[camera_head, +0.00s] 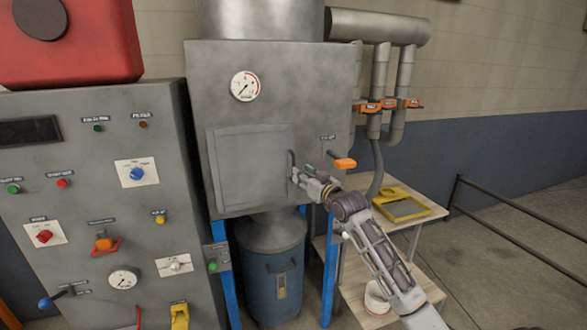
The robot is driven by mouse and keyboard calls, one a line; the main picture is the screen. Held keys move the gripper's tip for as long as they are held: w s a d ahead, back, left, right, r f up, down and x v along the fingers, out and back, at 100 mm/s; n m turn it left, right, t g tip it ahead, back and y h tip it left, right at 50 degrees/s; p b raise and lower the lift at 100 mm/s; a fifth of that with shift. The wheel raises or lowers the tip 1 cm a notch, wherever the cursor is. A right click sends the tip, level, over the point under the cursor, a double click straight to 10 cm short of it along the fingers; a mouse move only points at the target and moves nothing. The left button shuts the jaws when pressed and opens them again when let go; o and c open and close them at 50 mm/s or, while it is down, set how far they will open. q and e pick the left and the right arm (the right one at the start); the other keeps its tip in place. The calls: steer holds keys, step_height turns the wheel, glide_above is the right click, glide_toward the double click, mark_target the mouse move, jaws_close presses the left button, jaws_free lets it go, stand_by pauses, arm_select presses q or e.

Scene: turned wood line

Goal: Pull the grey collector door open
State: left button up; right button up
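The grey collector door (252,168) is a square panel on the front of the grey collector cabinet (320,90). It sits slightly askew from the cabinet face at its left and lower edges, but I cannot tell how far it stands out. Its dark upright handle (291,160) is at the door's right edge. My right gripper (297,177) is at the lower part of the handle, its arm coming in from the lower right. The fingertips are too small to tell whether they are closed around the handle. My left gripper is not in view.
A control panel (90,215) with knobs and buttons stands at the left. A blue drum (271,285) stands below the cabinet between blue legs. An orange lever (345,163) is just right of the door. A wooden table (350,280) with a yellow tray (402,208) is at the right.

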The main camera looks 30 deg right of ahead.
steer(key=shift+w+d+p, duration=0.15)
steer(key=shift+w+p, duration=0.4)
steer(key=shift+w, duration=3.05)
steer(key=shift+c, duration=0.3)
jaws_close()
